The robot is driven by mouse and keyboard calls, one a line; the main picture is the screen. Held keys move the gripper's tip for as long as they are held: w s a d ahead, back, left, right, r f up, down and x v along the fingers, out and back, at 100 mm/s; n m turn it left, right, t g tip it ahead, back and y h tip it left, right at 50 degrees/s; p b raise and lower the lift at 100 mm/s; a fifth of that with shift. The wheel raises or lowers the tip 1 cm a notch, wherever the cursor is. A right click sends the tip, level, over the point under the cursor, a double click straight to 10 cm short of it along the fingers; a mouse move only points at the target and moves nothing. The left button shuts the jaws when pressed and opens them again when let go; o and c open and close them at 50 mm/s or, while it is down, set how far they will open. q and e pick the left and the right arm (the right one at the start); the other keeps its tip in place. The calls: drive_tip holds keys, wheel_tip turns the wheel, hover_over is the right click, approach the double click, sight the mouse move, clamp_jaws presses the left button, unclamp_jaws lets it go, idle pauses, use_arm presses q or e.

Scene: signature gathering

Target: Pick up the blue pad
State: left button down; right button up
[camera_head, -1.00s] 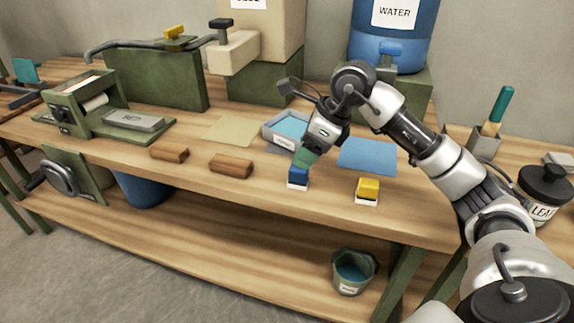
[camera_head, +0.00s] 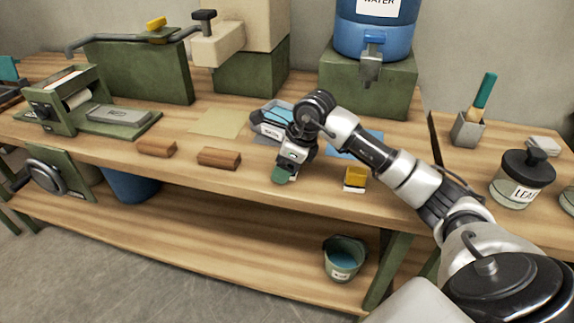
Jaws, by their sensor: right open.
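A yellow pad (camera_head: 355,177) with a white base stands to the right of the gripper. My left gripper is not in view.
Two brown blocks (camera_head: 218,158) lie left of the gripper. A grey tray with blue content (camera_head: 268,122) and a flat blue sheet (camera_head: 366,143) lie behind it, partly covered by my arm. The bench's front edge is close. A bucket (camera_head: 343,261) stands on the lower shelf.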

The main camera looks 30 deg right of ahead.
drive_tip(key=c, duration=1)
drive_tip(key=shift+r, duration=0.1)
wheel_tip(320, 180, up, 4)
drive_tip(key=shift+w+f, duration=0.1)
drive_tip(key=s+d+r, duration=0.1)
drive_tip(key=d+r, duration=0.1)
drive_tip(key=d, duration=0.1)
drive_tip(key=s+d+r+b, duration=0.1)
drive_tip(key=s+d+r, duration=0.1)
drive_tip(key=d, duration=0.2)
drive_tip(key=s+d+r, duration=0.1)
drive_tip(key=d+r, duration=0.2)
drive_tip(key=shift+s+d+b, duration=0.3)
drive_tip(key=shift+d, duration=0.1)
